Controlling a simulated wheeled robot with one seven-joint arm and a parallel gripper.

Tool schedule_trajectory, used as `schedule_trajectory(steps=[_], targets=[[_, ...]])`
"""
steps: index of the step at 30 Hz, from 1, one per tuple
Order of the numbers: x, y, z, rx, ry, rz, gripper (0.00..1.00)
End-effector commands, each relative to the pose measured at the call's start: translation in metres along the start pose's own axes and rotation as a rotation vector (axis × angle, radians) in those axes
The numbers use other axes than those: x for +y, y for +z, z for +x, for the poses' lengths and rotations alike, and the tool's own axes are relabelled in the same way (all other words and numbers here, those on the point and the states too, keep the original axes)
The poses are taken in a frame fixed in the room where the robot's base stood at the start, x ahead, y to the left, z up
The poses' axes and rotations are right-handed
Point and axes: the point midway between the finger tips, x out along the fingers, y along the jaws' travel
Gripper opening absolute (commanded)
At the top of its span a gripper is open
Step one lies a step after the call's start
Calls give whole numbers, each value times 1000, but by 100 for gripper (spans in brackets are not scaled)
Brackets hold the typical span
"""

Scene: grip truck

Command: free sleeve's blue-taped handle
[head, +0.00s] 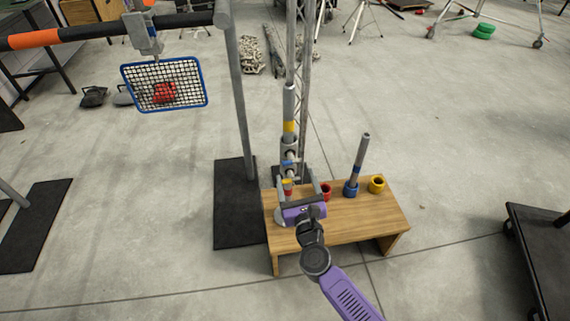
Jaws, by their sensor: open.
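A grey upright sleeve (289,144) stands behind the wooden bench, with a pole rising from it that carries a yellow band (289,127). A small blue-taped handle (289,162) shows on the sleeve's front. Lower down, yellow and red bits show close to my gripper; how they join the sleeve is too small to tell. My gripper (296,183) is open over the bench's left back part, its fingers pointing away toward the sleeve's lower part. It is below the blue tape in the picture; I cannot tell whether it touches anything.
On the bench (350,222) are a red cup (326,191), a blue cup (351,190) with a grey rod (361,155) standing in it, and a yellow cup (377,184). A grey post (238,110) rises left of it from a black mat (236,215). A blue-rimmed net basket (164,84) hangs left.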

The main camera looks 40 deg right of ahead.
Motion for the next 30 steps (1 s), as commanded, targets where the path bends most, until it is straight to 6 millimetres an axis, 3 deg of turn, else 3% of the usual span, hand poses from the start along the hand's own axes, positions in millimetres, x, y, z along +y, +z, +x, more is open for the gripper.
schedule_trajectory(steps=[15, 27, 28, 30], targets=[[0, 0, 67, -1, 0, 2, 76], [0, 0, 76, -1, 1, 1, 76], [0, 1, 76, -1, 1, 1, 74], [0, 1, 76, -1, 1, 1, 61]])
